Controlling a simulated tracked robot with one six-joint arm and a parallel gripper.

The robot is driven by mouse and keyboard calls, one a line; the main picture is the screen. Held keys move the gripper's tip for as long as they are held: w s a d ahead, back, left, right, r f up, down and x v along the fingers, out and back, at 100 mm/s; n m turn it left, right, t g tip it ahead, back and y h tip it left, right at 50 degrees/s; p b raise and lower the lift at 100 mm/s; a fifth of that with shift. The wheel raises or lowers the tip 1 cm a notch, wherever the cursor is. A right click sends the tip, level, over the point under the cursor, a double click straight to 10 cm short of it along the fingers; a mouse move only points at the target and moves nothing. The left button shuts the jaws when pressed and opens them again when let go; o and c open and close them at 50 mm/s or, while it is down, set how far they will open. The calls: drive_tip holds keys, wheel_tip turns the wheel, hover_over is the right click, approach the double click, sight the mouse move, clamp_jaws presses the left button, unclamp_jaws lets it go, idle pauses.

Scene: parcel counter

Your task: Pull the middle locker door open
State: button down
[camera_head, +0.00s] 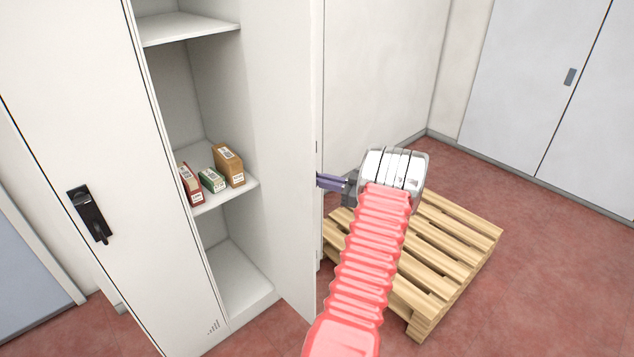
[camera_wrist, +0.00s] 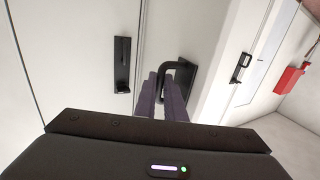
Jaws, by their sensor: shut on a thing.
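The middle locker door (camera_head: 283,130) is a pale panel standing wide open, swung out to the right of its compartment. My gripper (camera_head: 319,181) is at the far side of the door's free edge, and the door's handle is hidden in the head view. In the wrist view the purple fingers of my gripper (camera_wrist: 172,76) are shut on the black door handle (camera_wrist: 190,73), a looped bar on a dark plate. The open compartment shows pale shelves (camera_head: 190,28).
Small boxes, including a brown one (camera_head: 229,163), stand on the middle shelf. The left locker door (camera_head: 75,110) is closed, with a black handle (camera_head: 90,215). A wooden pallet (camera_head: 455,225) lies below my arm. Red floor (camera_head: 560,270) is clear at the right.

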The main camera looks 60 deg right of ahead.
drive_tip(key=shift+s, duration=0.1)
drive_tip(key=c, duration=1.8)
unclamp_jaws()
drive_tip(key=shift+c, duration=0.2)
drive_tip(key=s, duration=1.3)
drive_tip(key=shift+s+d, duration=0.25)
drive_tip(key=shift+d, duration=0.15)
